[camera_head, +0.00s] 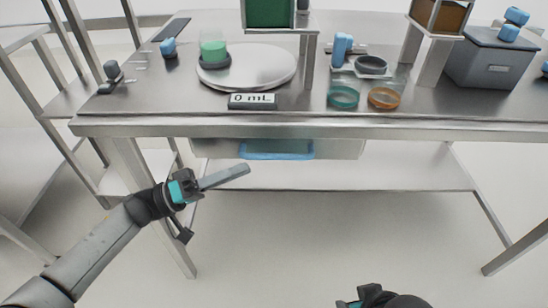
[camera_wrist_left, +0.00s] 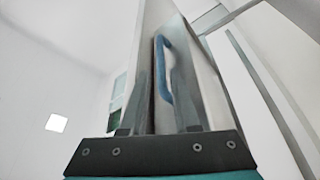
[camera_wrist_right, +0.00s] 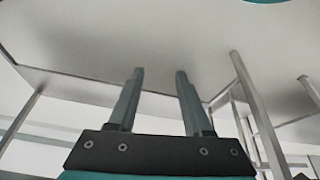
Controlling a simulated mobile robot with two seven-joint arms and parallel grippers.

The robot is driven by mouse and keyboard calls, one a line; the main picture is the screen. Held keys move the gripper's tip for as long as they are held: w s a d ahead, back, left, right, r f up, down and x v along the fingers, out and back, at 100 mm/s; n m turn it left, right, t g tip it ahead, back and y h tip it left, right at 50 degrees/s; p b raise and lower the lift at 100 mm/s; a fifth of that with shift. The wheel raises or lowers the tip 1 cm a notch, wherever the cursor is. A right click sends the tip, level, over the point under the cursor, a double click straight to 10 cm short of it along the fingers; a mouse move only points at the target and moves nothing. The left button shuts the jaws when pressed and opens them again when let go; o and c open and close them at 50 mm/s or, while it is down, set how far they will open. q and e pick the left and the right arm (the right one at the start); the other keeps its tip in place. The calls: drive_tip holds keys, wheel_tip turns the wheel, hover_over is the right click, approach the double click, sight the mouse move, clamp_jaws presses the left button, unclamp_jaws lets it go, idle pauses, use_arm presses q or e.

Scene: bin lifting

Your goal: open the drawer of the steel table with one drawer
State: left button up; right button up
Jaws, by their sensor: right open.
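The steel table (camera_head: 420,130) stands ahead of me. Its one drawer (camera_head: 335,149) sits under the front edge, looks shut, and has a blue handle (camera_head: 277,150). My left gripper (camera_head: 246,170) is below and left of the handle, apart from it, pointing right. In the left wrist view the handle (camera_wrist_left: 162,70) appears upright between the two open, empty fingers (camera_wrist_left: 165,85). My right gripper (camera_head: 362,296) shows only partly at the bottom edge of the head view. In the right wrist view its fingers (camera_wrist_right: 160,75) are apart with nothing between them.
The tabletop holds a round plate (camera_head: 262,68), a 0 mL display (camera_head: 253,101), glass dishes (camera_head: 343,97) and a grey box (camera_head: 490,62). A lower shelf (camera_head: 400,170) spans beneath the drawer. A table leg (camera_head: 178,245) stands near my left arm. The floor in front is clear.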

sight(274, 157)
use_arm(q)
drive_tip(key=shift+b+x, duration=1)
drive_tip(key=shift+x, duration=3.2)
use_arm(e)
drive_tip(key=shift+w+a+r+t+y, duration=0.5)
drive_tip(key=shift+w+a+r+t, duration=0.5)
drive_tip(key=shift+r, duration=0.1)
use_arm(q)
drive_tip(key=shift+c, duration=0.3)
clamp_jaws()
drive_tip(key=shift+a, duration=0.1)
